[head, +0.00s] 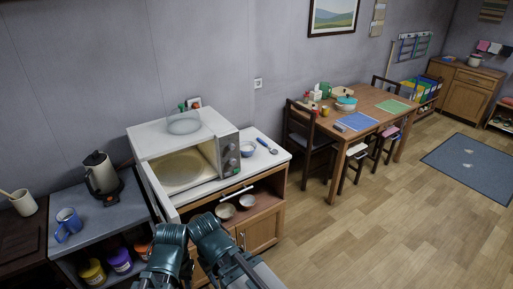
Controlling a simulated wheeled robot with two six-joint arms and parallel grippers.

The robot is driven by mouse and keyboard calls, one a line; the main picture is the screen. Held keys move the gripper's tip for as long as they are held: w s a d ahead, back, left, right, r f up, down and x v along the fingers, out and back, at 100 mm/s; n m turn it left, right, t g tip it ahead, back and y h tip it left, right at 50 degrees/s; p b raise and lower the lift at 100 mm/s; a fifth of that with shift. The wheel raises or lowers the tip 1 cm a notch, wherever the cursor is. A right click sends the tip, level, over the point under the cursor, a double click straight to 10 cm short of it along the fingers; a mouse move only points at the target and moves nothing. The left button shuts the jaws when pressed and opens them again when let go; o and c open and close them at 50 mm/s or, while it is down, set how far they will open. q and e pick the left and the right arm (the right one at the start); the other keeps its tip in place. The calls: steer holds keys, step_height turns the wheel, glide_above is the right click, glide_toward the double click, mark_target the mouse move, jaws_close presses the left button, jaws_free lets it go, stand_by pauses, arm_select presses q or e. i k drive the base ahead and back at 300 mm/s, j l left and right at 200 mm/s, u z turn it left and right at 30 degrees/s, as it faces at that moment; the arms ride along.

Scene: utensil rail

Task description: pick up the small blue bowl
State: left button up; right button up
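A small bluish bowl (247,149) sits on the white worktop just right of the open microwave, beside a blue-handled utensil (266,146). Two more small pale bowls, a left one (226,211) and a right one (247,201), stand on the open shelf below the worktop. Teal links of my arms show at the bottom of the head view, in front of the cabinet. No gripper fingertips can be made out, and nothing touches the bluish bowl.
The microwave (229,153) stands open with a glass lid or plate (184,123) on top. A kettle (101,176) and blue mug (68,224) stand on the left counter. A dining table (372,117) with chairs is at right. The wooden floor (370,230) between is clear.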

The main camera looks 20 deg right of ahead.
mark_target(248, 149)
steer(key=i+l, duration=0.15)
steer(key=l, duration=0.35)
steer(key=i+l, duration=0.1)
steer(key=l, duration=0.4)
steer(key=i+l, duration=0.15)
steer(key=l, duration=0.4)
steer(key=i+l, duration=0.15)
steer(key=l, duration=0.35)
steer(key=i+l, duration=0.15)
steer(key=l, duration=0.35)
steer(key=i+l, duration=0.1)
steer(key=l, duration=0.4)
steer(key=i+l, duration=0.15)
steer(key=l, duration=0.35)
steer(key=i+l, duration=0.15)
steer(key=l, duration=0.4)
steer(key=i, duration=0.45)
